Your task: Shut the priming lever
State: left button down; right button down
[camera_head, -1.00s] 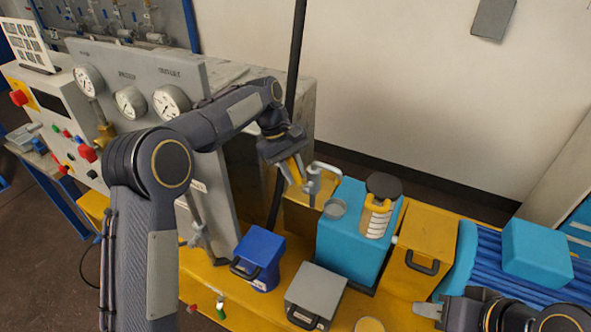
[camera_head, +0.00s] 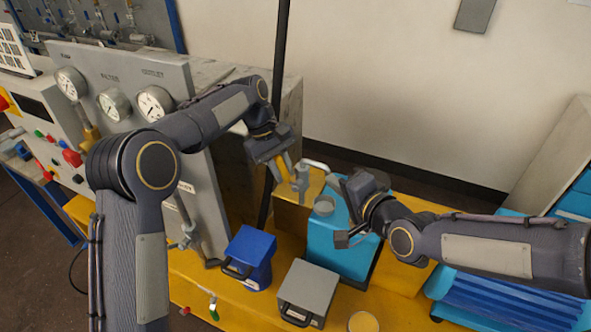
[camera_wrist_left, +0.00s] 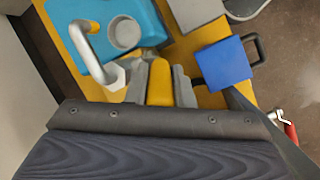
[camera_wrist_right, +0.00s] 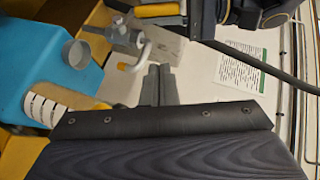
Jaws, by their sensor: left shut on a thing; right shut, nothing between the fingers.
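A grey fitting (camera_head: 302,183) with a pale bent tube (camera_head: 316,165) stands by the blue box (camera_head: 336,240). A yellow lever-like part (camera_head: 283,166) sits beside the fitting; I take it to be the priming lever. My left gripper (camera_wrist_left: 160,84) is shut on this yellow part, its fingers either side of it, next to the fitting (camera_wrist_left: 112,77). My right gripper (camera_wrist_right: 160,72) is shut and empty. In the right wrist view its tips are close to the bent tube (camera_wrist_right: 143,52); I cannot tell whether they touch. Its fingers are hard to make out in the head view.
A small grey cup (camera_head: 324,205) sits on the blue box, near my right wrist. A dark blue canister (camera_head: 250,255) and a grey canister (camera_head: 307,290) stand in front on the yellow bench. A dark vertical pole (camera_head: 276,100) rises behind my left gripper. A gauge panel (camera_head: 120,80) stands left.

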jog(key=s+a+x, duration=0.1)
jog(key=a+x, duration=0.1)
jog(key=x, duration=1)
jog(key=shift+a+f, duration=0.35)
